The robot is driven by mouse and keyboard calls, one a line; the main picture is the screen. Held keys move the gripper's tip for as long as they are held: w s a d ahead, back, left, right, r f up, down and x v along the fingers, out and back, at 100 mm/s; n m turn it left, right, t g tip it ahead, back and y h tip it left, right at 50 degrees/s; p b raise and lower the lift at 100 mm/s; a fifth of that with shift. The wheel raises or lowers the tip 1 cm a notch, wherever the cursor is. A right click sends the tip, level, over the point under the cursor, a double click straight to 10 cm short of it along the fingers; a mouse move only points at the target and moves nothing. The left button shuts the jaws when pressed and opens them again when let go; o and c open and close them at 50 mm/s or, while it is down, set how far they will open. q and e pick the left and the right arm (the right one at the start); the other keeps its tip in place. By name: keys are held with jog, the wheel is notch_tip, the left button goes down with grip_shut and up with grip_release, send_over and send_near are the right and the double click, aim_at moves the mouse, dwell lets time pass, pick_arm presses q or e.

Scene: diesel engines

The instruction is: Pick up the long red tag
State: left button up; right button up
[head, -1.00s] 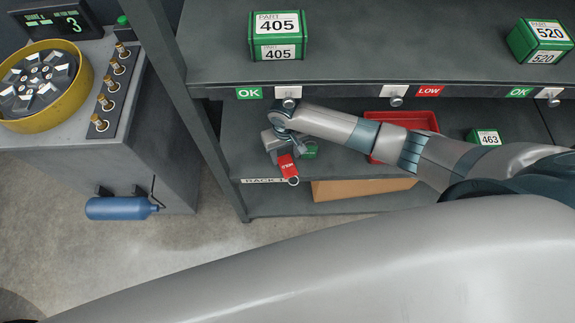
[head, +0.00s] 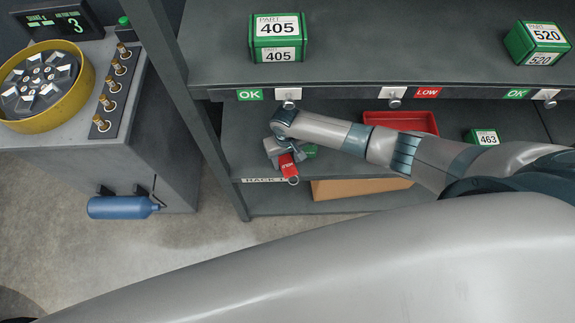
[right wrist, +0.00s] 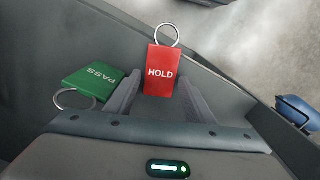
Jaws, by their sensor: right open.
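The long red tag (right wrist: 160,72), marked HOLD and fitted with a metal ring, lies between the two fingers of my right gripper (right wrist: 155,95) in the right wrist view. The fingers stand open on either side of the tag, and I cannot tell whether they touch it. In the head view the red tag (head: 288,167) shows just below my right gripper (head: 284,155), at the front of the lower shelf, its ring toward the edge. A green tag (right wrist: 92,80) marked PASS lies left of the gripper in the right wrist view. My left gripper is not in view.
A red tray (head: 400,122) and a green 463 box (head: 483,137) sit on the lower shelf to the right. A rack post (head: 185,90) stands left. A cardboard box (head: 360,188) is below.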

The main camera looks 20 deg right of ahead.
aim_at(286, 163)
jog(key=shift+f, duration=0.1)
jog(key=c, duration=0.8)
notch_tip(286, 163, up, 10)
jog(key=shift+r+b, duration=0.1)
jog(key=shift+b, duration=0.6)
